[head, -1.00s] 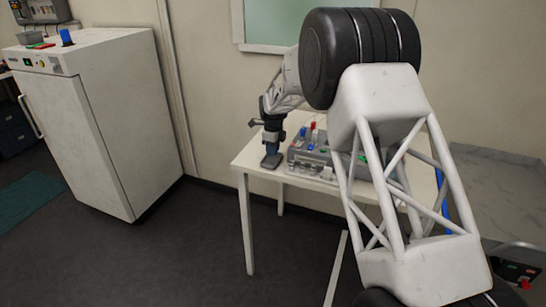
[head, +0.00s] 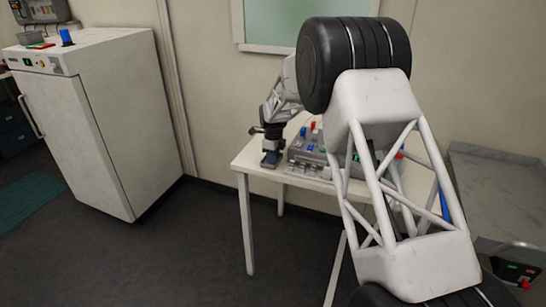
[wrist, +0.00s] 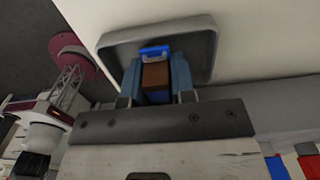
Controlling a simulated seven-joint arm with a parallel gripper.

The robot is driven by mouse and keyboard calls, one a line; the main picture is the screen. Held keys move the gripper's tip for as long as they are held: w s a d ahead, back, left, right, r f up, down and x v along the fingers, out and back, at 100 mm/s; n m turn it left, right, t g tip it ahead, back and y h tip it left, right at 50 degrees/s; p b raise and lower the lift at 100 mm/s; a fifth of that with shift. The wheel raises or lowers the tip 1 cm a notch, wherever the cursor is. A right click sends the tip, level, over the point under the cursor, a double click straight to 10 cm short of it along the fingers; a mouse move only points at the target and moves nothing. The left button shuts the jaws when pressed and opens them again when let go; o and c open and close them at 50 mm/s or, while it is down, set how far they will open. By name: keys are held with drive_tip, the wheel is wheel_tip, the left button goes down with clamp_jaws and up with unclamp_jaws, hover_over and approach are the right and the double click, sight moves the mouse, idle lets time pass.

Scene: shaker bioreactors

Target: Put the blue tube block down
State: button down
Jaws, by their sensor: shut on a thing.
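My gripper (head: 271,157) is low over the grey tray (head: 265,164) at the left end of the white table. In the wrist view my gripper (wrist: 156,80) is shut, with its fingers on both sides of the blue tube block (wrist: 155,52). The block shows a bright blue end and a brown face between the fingers. It lies within the outline of the grey tray (wrist: 205,45). I cannot tell whether its underside touches the tray. In the head view the block is hidden by the gripper.
A grey device (head: 312,165) with blue, red and green pieces stands just right of the gripper on the white table (head: 242,160). The wall is close behind. A white cabinet (head: 95,125) stands apart at left, with clear floor between.

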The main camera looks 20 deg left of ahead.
drive_tip(key=shift+f, duration=0.1)
drive_tip(key=c, duration=0.9)
unclamp_jaws()
drive_tip(key=shift+c, duration=0.2)
wheel_tip(320, 180, up, 12)
idle(0.4)
drive_tip(key=shift+r, duration=0.2)
